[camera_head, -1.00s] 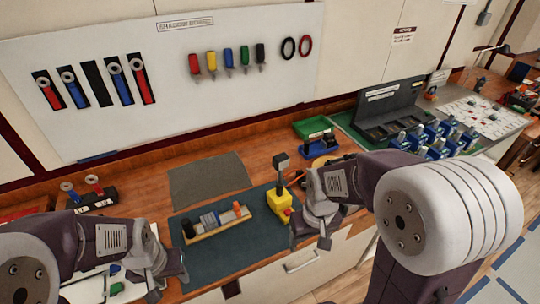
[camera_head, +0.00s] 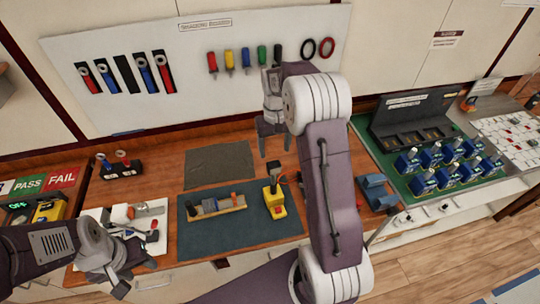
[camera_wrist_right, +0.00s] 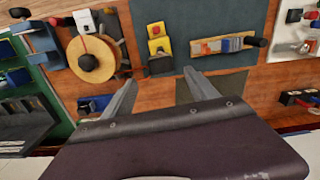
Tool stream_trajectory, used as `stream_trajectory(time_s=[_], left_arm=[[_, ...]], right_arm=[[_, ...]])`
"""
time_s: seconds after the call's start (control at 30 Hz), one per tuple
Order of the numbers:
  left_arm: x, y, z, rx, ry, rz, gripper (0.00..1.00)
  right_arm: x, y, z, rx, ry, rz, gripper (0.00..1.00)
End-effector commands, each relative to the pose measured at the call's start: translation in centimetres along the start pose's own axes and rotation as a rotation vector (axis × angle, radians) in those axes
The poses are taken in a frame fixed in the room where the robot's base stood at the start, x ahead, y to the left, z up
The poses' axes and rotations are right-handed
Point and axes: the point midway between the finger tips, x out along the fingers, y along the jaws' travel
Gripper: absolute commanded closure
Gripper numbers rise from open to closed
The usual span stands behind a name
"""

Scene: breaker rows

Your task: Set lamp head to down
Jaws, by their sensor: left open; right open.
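What looks like the lamp is a small yellow unit (camera_head: 275,203) with a red button, standing on the dark mat; its small dark grey head (camera_head: 273,168) shows at the top. In the right wrist view the yellow unit (camera_wrist_right: 158,42) is above the dark head (camera_wrist_right: 160,65). I cannot tell clearly which way the head is tilted. My right gripper (camera_head: 275,148) is open and empty. In the right wrist view its fingers (camera_wrist_right: 160,80) lie either side of the head, apart from it.
A wooden block with several cylinders (camera_head: 217,206) lies left of the yellow unit on the mat (camera_head: 210,232). A round wooden spool (camera_wrist_right: 93,58) is near the right gripper in the wrist view. Blue breakers (camera_head: 425,180) stand on a green mat at right. A grey cloth (camera_head: 220,165) lies behind.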

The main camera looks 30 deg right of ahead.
Motion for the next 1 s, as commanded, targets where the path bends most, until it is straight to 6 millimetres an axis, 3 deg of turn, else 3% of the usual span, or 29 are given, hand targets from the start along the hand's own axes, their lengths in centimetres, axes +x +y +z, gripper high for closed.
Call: stream_trajectory(time_s=[0.23,0.63,0.97,1.0], left_arm=[[-0.7,0.0,-0.1,0.000,-0.001,0.000,0.55],[-3.6,0.1,-0.4,0.000,0.000,0.000,0.55],[-3.6,0.1,-0.4,0.000,0.000,0.000,0.55],[-3.6,0.1,-0.4,0.000,0.000,0.000,0.55]], right_arm=[[0.9,0.1,0.1,0.003,-0.003,0.000,0.33],[8.1,0.1,0.1,0.002,-0.002,0.000,0.33],[9.0,0.1,0.0,0.002,0.002,0.000,0.33],[9.0,0.1,0.0,0.002,0.002,0.000,0.44]])
